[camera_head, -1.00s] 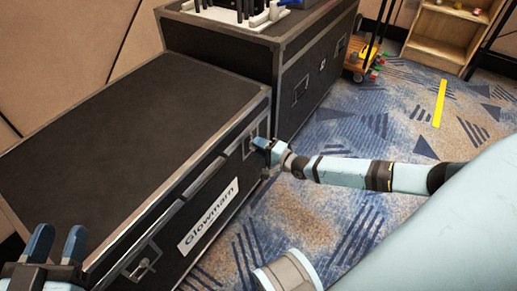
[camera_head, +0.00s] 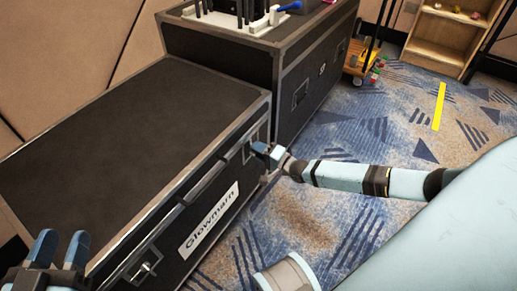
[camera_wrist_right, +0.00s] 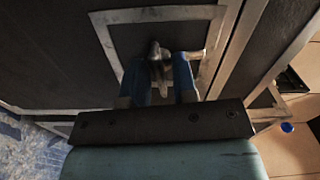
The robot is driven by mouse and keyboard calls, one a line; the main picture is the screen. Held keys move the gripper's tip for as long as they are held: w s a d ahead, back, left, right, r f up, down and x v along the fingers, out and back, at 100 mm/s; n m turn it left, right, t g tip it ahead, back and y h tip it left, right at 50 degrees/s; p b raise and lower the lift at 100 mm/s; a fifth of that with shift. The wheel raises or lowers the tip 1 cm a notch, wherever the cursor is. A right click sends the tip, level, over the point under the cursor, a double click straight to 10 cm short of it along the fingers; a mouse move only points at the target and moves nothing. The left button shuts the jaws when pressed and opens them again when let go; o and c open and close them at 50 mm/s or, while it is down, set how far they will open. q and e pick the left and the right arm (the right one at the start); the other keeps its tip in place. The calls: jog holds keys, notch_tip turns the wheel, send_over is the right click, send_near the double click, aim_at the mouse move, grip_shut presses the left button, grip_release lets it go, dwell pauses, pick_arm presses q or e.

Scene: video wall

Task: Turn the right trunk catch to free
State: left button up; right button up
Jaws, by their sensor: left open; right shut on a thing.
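The black trunk (camera_head: 110,130) has metal edges and a "Glowmarn" label (camera_head: 211,221) on its front face. The right trunk catch shows in the right wrist view as a metal wing piece (camera_wrist_right: 157,55) in a framed recess (camera_wrist_right: 110,25). My right gripper (camera_head: 262,149) is at the right end of the trunk's front; its blue fingers (camera_wrist_right: 158,75) are shut on the catch, one on each side. Another catch (camera_head: 145,268) sits at the left of the front face. My left gripper (camera_head: 58,250) is open and empty near the trunk's left front corner.
A taller black case (camera_head: 265,45) stands behind, with a white rack (camera_head: 230,20) and a blue-handled tool (camera_head: 290,7) on top. A wooden shelf (camera_head: 440,40) and a small cart (camera_head: 360,65) stand at the back right. Carpet (camera_head: 320,215) in front is mostly clear.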

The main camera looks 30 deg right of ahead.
jog(key=n+p, duration=0.2)
jog(key=n, duration=0.2)
jog(key=shift+r+p, duration=0.15)
jog(key=shift+p, duration=0.15)
jog(key=n+p, duration=0.2)
jog(key=n, duration=0.3)
jog(key=shift+n, duration=0.4)
jog(key=n+p, duration=0.1)
jog(key=n, duration=0.2)
jog(key=shift+n+p, duration=0.3)
jog(key=shift+p, duration=0.1)
jog(key=shift+n, duration=0.9)
pick_arm(q)
jog(key=s+r+n, duration=0.1)
jog(key=s+d+r+n, duration=0.1)
jog(key=r+n, duration=0.1)
jog(key=shift+s+d+r+n+y+p, duration=0.2)
jog(key=shift+n+y+p, duration=0.1)
jog(key=shift+y+p, duration=0.1)
pick_arm(e)
jog(key=shift+n, duration=0.6)
